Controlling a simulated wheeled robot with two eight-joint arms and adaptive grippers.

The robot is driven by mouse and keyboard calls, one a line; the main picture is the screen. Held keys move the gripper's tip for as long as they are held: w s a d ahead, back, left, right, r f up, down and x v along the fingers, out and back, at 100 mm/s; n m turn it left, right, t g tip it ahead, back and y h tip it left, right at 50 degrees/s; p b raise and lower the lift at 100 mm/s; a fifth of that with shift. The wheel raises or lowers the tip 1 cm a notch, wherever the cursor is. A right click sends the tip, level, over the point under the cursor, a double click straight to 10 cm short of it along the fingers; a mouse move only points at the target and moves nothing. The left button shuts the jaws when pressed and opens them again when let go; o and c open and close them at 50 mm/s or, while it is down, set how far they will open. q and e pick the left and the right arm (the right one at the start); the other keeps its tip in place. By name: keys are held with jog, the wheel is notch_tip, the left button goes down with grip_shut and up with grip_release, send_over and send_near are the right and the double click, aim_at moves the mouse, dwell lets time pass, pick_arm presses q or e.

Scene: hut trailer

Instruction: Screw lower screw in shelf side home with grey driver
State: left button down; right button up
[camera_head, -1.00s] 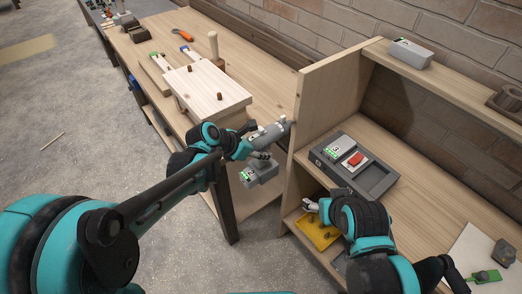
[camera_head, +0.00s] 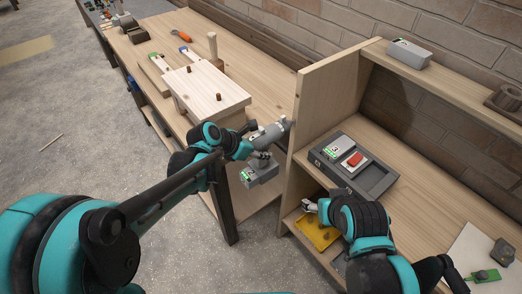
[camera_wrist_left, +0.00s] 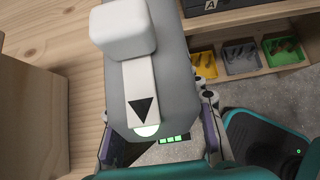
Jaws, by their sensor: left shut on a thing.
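My left gripper (camera_head: 250,150) is shut on the grey driver (camera_head: 270,134), whose battery block (camera_head: 260,173) with a green light hangs below. The driver's nose points right at the outer face of the wooden shelf side (camera_head: 328,105), close against it. I cannot tell whether the bit touches a screw; the lower screw is hidden. In the left wrist view the grey driver body (camera_wrist_left: 172,65) fills the middle, with a white strip, a black triangle and a lit green spot. My right gripper (camera_head: 311,206) is over the yellow bin (camera_head: 318,230); its jaws are too small to read.
A workbench (camera_head: 262,62) at the back left carries a wooden assembly with pegs (camera_head: 205,88). A dark charger-like tray (camera_head: 370,178) lies on the shelf board. A grey box (camera_head: 410,53) sits on the upper shelf. Yellow, grey and green bins (camera_wrist_left: 283,51) show in the left wrist view.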

pick_arm(q)
jog(key=shift+r, duration=0.1)
jog(key=shift+s+a, duration=0.2)
jog(key=shift+a, duration=0.15)
jog(key=shift+s+a, duration=0.55)
jog(key=shift+a, duration=0.25)
jog(key=w+a, duration=0.3)
jog(key=a, duration=0.4)
jog(key=shift+w+a, duration=0.15)
dwell(0.5)
